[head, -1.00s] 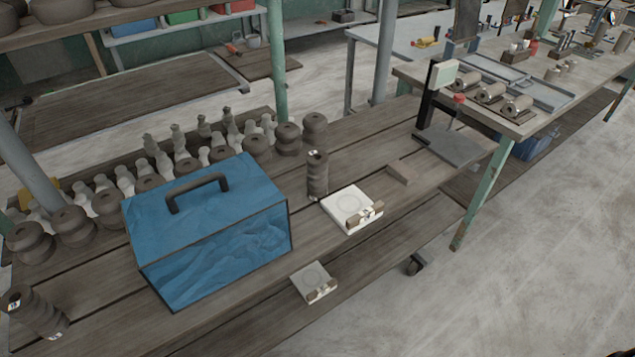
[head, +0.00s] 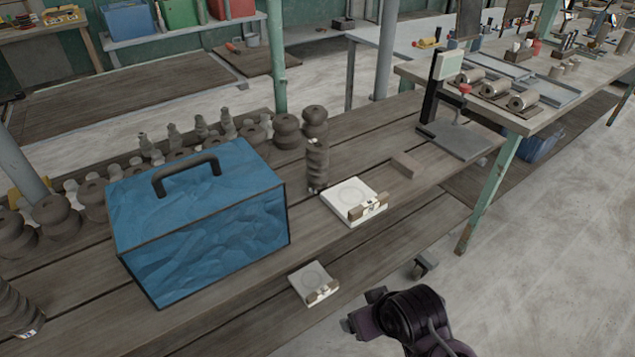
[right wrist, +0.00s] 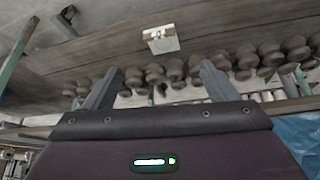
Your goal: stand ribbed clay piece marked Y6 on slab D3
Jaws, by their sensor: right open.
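A dark ribbed clay piece (head: 317,168) stands upright on the bench, just behind a white slab (head: 338,199) with a round outline and a tag block at its front edge. Another ribbed piece (head: 15,312) is cut off by the left edge. A smaller grey slab (head: 306,289) with a similar tag block lies nearer the bench's front edge. The markings are too small to read. My right gripper (head: 361,309) is open and empty, off the bench's front edge, right of the smaller slab. In the right wrist view a slab (right wrist: 167,46) shows beyond the open jaws (right wrist: 158,85). My left gripper is not in view.
A blue box (head: 200,225) with a black handle stands on the bench, left of both slabs. Several clay shapes (head: 285,130) are lined up behind it. A small block (head: 406,165) and a stand with a flat base (head: 462,140) are at the right. Open floor lies right of the bench.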

